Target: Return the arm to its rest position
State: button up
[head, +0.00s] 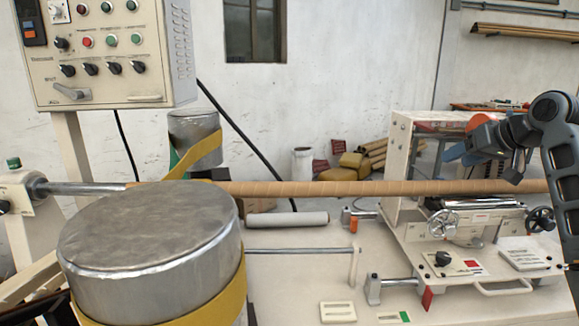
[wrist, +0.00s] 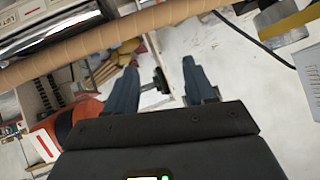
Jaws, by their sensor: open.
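My gripper is open and empty; in the wrist view its two dark blue fingers (wrist: 158,92) stand apart with nothing between them. In the head view my arm comes in at the right edge, and my gripper (head: 462,152) points left in front of the cream machine housing. It sits just above the long brown tube (head: 380,187) in the picture; whether they touch I cannot tell. The tube also crosses the top of the wrist view (wrist: 130,28).
A large metal drum (head: 150,240) with a yellow belt (head: 225,295) fills the left front. A control cabinet (head: 110,50) hangs at the upper left. A carriage with handwheels (head: 443,224) stands below the tube. A white roll (head: 287,219) lies on the machine bed.

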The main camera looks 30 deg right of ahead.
jog(key=w+a+f+t+y, duration=0.1)
jog(key=w+a+f, duration=0.1)
jog(key=a+f, duration=0.55)
jog(key=w+a+f+t, duration=0.1)
jog(key=w+a+f, duration=0.2)
jog(key=a+f, duration=0.5)
jog(key=s+a+f+m+t, duration=0.1)
jog(key=s+a+f, duration=0.4)
jog(key=a, duration=0.4)
jog(key=s+a+f, duration=0.4)
jog(key=a+f, duration=0.2)
jog(key=a, duration=0.3)
jog(key=s+a+f+n+h, duration=0.1)
jog(key=s+a, duration=0.4)
jog(key=s, duration=0.4)
jog(key=s+a+f, duration=0.1)
jog(key=s+a, duration=0.4)
jog(key=s, duration=0.3)
jog(key=s+a+r+n+y, duration=0.1)
jog(key=s+r+n, duration=0.1)
jog(key=s+r, duration=0.2)
jog(key=s+a+r+n+t+y, duration=0.1)
jog(key=s+r+n, duration=0.2)
jog(key=s, duration=0.8)
jog(key=shift+s+r+t, duration=0.3)
jog(key=shift+r, duration=0.5)
